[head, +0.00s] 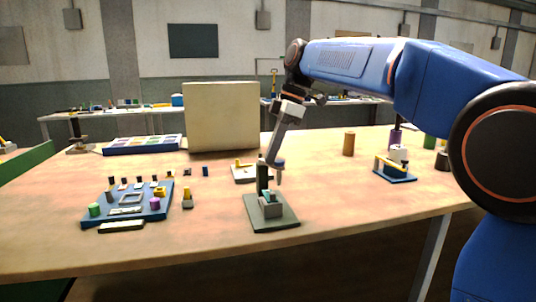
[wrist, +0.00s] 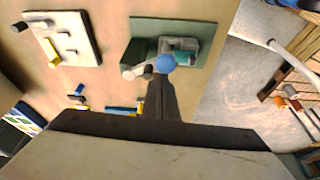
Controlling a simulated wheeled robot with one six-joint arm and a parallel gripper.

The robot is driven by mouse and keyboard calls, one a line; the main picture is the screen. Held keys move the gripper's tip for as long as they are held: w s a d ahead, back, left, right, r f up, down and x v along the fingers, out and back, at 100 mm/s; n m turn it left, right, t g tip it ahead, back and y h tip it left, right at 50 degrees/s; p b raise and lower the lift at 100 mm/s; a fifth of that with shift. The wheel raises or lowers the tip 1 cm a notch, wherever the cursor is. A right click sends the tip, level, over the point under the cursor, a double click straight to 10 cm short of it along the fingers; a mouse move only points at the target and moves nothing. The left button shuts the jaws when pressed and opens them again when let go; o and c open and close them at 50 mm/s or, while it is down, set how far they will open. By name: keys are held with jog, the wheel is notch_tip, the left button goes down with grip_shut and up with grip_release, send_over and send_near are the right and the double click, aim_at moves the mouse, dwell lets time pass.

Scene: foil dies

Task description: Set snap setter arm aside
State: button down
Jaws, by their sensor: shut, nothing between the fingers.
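The snap setter stands on a green base plate (head: 283,222) near the front middle of the table. A dark post rises from it, and the snap setter arm (head: 280,165), with a bluish end, sticks out at the top. In the wrist view the base plate (wrist: 207,30) lies below, with the arm's blue round end (wrist: 164,64) and a pale grey part beside it. My gripper (head: 271,157) is shut and empty, pointing down at the top of the setter. In the wrist view its dark fingertips (wrist: 161,82) overlap the blue end's near edge; I cannot tell whether they touch.
A blue tray (head: 105,216) of small parts lies at left. A beige box (head: 222,116) stands behind. A pale fixture (head: 243,174) lies behind the setter. A blue-based device (head: 395,175) and an orange-brown cylinder (head: 349,144) stand at right.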

jog(key=shift+w+d+n+g, duration=0.35)
jog(key=shift+d+n, duration=0.1)
jog(key=shift+n, duration=0.35)
jog(key=shift+w+d, duration=0.25)
jog(key=shift+d, duration=0.05)
jog(key=w, duration=0.1)
jog(key=w+d, duration=0.1)
jog(key=w, duration=0.1)
jog(key=shift+w+d, duration=0.25)
jog(key=shift+w+r, duration=0.15)
jog(key=shift+w, duration=0.1)
jog(key=shift+s, duration=0.15)
